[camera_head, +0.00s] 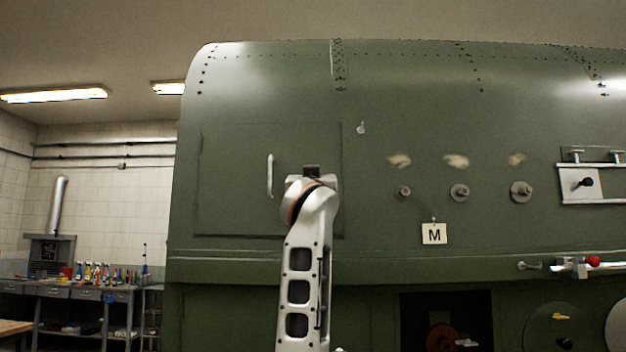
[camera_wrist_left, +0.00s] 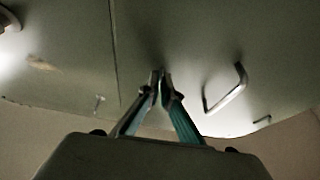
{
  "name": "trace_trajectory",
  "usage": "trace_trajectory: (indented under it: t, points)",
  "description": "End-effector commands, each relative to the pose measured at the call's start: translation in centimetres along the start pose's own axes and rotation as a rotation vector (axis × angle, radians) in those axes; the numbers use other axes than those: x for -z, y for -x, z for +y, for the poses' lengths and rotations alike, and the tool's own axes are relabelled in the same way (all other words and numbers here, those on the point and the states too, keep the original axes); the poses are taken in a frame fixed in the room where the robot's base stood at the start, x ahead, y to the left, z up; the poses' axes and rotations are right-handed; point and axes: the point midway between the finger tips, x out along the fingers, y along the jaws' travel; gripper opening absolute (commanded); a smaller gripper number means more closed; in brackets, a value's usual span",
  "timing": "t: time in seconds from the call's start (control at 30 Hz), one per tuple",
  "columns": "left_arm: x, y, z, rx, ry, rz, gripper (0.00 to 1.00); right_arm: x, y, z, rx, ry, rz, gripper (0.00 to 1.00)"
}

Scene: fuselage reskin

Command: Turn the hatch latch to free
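The green hatch panel (camera_head: 228,150) is closed flush in the fuselage side, with a pale upright handle (camera_head: 270,176) on it. My left gripper is hidden behind my own arm in the head view, in front of the right part of the hatch. In the left wrist view, the tips of my left gripper (camera_wrist_left: 160,76) come close together at the hatch surface. They sit between the hatch handle (camera_wrist_left: 226,88) and the hatch edge seam. I cannot make out the latch; the fingertips or my arm may cover it. My right gripper is not in view.
A small pale peg (camera_head: 361,128) sticks out right of the hatch. Several bolts, a card marked M (camera_head: 434,234) and a railed plate (camera_head: 580,184) are farther right. A dark opening (camera_head: 472,310) lies below. A workbench (camera_head: 85,292) stands far left.

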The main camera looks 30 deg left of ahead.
Motion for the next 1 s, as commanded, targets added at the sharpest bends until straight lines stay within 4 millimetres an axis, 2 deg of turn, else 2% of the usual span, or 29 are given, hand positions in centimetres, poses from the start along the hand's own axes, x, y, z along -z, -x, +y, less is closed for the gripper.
trace_trajectory:
  t: [0.1, 0.17, 0.2, 0.5, 0.63, 0.77, 1.0]
  points:
    - [0.0, 0.0, 0.0, -0.001, 0.002, 0.0, 0.0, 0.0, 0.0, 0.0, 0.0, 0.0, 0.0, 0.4]
    - [0.0, 0.0, 0.0, -0.001, 0.002, 0.0, 0.19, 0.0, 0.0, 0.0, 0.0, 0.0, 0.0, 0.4]
    - [0.0, 0.0, 0.0, -0.001, 0.001, 0.0, 0.2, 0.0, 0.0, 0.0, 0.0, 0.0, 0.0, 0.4]
    - [0.0, 0.0, 0.0, -0.001, 0.0, 0.001, 0.2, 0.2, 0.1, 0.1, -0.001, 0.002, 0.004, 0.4]
    - [0.0, 0.7, 0.1, -0.002, 0.001, 0.0, 0.2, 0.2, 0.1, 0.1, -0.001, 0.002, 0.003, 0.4]
    - [0.0, 2.4, 0.1, -0.002, 0.002, 0.001, 0.2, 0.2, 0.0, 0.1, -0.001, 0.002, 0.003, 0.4]
    - [0.0, 7.3, 0.1, -0.004, 0.004, 0.002, 0.2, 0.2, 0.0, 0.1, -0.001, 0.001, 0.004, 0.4]
